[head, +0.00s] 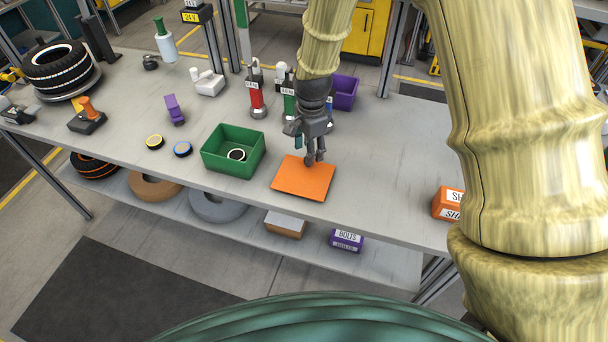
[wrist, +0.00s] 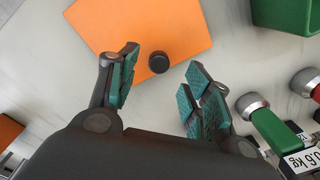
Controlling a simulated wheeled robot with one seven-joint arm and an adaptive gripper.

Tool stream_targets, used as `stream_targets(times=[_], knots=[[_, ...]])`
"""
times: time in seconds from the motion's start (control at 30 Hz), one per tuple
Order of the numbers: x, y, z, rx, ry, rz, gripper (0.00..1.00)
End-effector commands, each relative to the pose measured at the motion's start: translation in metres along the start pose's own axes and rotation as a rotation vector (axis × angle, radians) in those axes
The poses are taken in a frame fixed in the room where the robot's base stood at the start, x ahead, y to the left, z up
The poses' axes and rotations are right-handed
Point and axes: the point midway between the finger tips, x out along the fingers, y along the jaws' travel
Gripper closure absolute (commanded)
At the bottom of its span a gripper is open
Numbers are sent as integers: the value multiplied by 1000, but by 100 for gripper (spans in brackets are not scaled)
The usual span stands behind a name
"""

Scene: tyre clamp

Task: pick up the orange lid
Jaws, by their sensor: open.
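The orange lid (head: 301,181) is a flat square plate lying on the grey bench, in front of my arm in the head view. In the wrist view the orange lid (wrist: 180,30) shows a small dark round knob (wrist: 159,62) near its edge. My gripper (head: 314,160) hangs over the far part of the lid in the head view. In the wrist view my gripper (wrist: 158,85) is open, with its teal-padded fingers on either side of the knob's line and the knob just beyond the tips. Nothing is between the fingers. In the head view the knob is hidden by the gripper.
A green bin (head: 234,150) with a ring inside stands left of the lid. A purple bin (head: 342,92) and red and green weighted tools (head: 256,95) stand behind. An orange box (head: 447,203) sits at the right. The bench right of the lid is mostly clear.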

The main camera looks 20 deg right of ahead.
Motion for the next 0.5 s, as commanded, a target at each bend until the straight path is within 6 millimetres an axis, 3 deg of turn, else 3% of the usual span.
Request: stream_targets(times=[0.5], knots=[[38, 2, 1, 0, -1, 0, 51]])
